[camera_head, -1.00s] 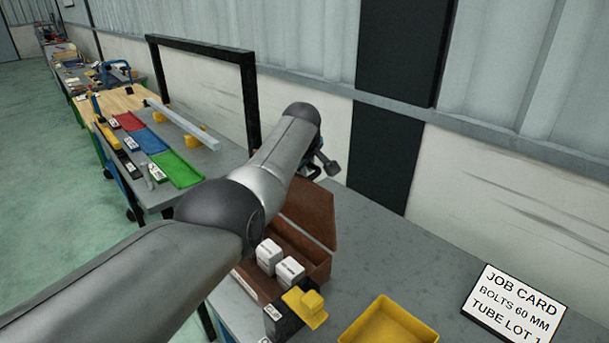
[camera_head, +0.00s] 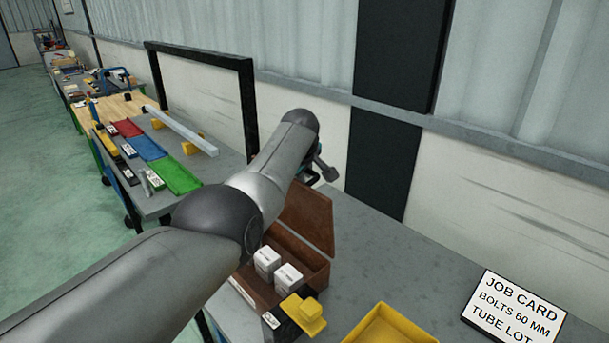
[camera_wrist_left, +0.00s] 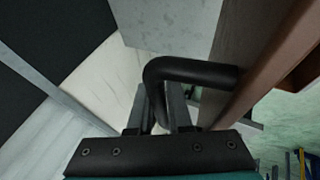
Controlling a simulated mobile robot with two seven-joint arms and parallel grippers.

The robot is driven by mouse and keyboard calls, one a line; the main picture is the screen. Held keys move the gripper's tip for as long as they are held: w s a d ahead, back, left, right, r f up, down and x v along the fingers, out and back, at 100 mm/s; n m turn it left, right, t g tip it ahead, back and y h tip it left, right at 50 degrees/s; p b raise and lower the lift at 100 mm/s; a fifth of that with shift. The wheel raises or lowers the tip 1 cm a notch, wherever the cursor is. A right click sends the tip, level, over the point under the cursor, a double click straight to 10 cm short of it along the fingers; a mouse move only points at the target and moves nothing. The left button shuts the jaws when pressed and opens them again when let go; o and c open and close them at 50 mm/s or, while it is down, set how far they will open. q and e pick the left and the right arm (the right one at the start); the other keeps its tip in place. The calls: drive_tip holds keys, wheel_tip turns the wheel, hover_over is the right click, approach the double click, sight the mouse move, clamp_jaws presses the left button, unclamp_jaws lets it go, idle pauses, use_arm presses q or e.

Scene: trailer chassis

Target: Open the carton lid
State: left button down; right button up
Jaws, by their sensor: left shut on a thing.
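The carton is a brown open box (camera_head: 318,276) on the grey bench in the head view. Its brown lid (camera_head: 308,217) stands raised at the box's far side, and two white packs (camera_head: 288,277) show inside. In the left wrist view a black bent handle (camera_wrist_left: 200,69) joins a brown panel (camera_wrist_left: 262,60). My left gripper (camera_wrist_left: 160,108) is shut on this handle, with a finger on each side of it. In the head view the left gripper (camera_head: 318,170) is mostly hidden behind my arm, just beyond the lid. My right gripper does not show.
A yellow block on a dark holder (camera_head: 303,312) stands before the box. A yellow tray (camera_head: 392,325) and a job card (camera_head: 514,310) lie to the right. Bare bench top (camera_head: 400,255) lies between. A black frame (camera_head: 250,105) and a second bench with coloured trays (camera_head: 145,146) are at left.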

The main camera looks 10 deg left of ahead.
use_arm(q)
drive_tip(key=shift+s+f, duration=0.25)
drive_tip(key=shift+f, duration=0.35)
drive_tip(key=c, duration=1.1)
unclamp_jaws()
drive_tip(key=shift+o, duration=1.3)
drive_tip(key=shift+w+r, duration=0.2)
drive_tip(key=shift+r, duration=0.15)
drive_tip(key=shift+p+v, duration=1.35)
drive_tip(key=shift+p, duration=0.05)
drive_tip(key=shift+p+v, duration=0.55)
drive_tip(key=shift+v, duration=5.6)
